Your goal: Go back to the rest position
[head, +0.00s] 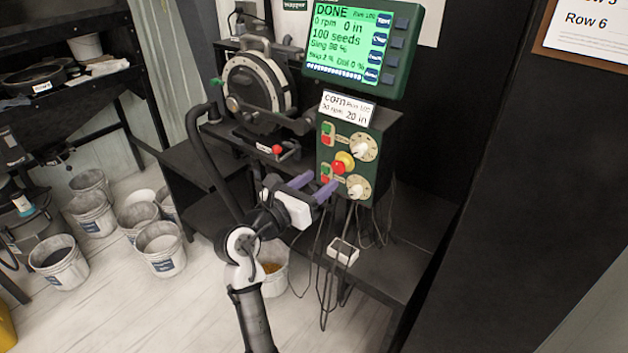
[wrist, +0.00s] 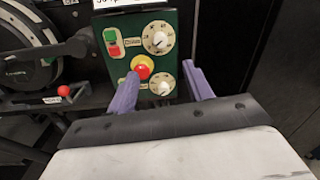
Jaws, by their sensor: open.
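My gripper (head: 314,185) is open and empty, with two purple fingers. It is in front of the green control box (head: 328,146), near its lower half. In the wrist view my gripper (wrist: 160,90) has its fingers apart, one toward each side of the box. A red button on a yellow base (wrist: 142,68) shows between them, with a lower dial (wrist: 163,86) partly seen. An upper dial (wrist: 158,38) and a green and red switch pair (wrist: 112,42) are above. The green screen (head: 348,42) reads DONE, 0 rpm and 100 seeds.
The round seed meter (head: 258,85) stands on the bench left of the box. A red-knobbed lever (head: 277,150) is below it. Cables hang under the box by a small white block (head: 342,251). Several buckets (head: 160,249) stand on the floor at left. A dark panel (head: 520,150) is at right.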

